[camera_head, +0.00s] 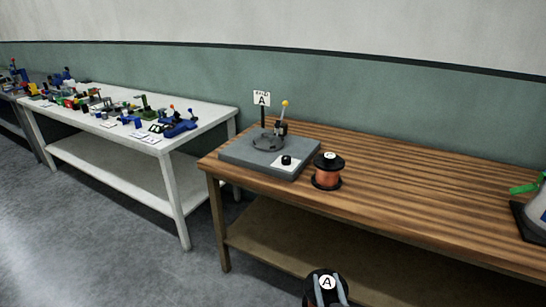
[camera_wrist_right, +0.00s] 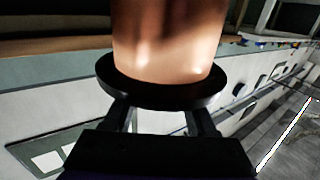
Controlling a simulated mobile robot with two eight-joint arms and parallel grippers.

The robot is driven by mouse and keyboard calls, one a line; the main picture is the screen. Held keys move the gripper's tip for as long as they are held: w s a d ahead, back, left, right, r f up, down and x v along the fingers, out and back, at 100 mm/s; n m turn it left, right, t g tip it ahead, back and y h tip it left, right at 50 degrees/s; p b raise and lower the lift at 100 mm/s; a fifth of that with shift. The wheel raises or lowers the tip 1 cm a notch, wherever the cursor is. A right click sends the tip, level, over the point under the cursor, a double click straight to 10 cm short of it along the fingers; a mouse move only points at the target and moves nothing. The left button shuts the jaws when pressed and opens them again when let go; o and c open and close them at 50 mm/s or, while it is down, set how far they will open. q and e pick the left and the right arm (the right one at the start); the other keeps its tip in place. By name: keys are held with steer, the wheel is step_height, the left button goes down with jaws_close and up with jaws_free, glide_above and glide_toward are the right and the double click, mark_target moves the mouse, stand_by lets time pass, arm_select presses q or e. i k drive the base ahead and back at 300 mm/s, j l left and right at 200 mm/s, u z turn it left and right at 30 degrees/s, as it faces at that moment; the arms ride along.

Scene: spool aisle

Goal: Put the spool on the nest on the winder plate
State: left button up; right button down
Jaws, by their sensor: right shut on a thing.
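The grey winder plate (camera_head: 240,152) lies on the left end of the wooden table. The nest (camera_head: 268,142), a dark ring, is on the plate, and I see no spool on it. My right gripper (camera_head: 329,290) is at the bottom edge of the head view, in front of the table, shut on a spool (camera_head: 327,272) with a white "A" label on its black top. In the right wrist view, this spool (camera_wrist_right: 168,40) shows a copper winding above a black flange, and the fingers (camera_wrist_right: 162,120) reach to it. My left gripper is not in view.
Another copper spool (camera_head: 327,178) stands upright on the table beside the plate's right corner. An "A" sign (camera_head: 262,98) and a yellow-knobbed lever (camera_head: 284,112) rise behind the nest. A black knob (camera_head: 286,160) sits at the plate's front. The table's middle (camera_head: 420,190) is clear.

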mark_target(268, 142)
steer(key=i+j, duration=0.3)
steer(key=j, duration=0.15)
steer(key=i+j, duration=0.3)
steer(key=j, duration=0.2)
steer(key=i+j, duration=0.35)
steer(key=j, duration=0.1)
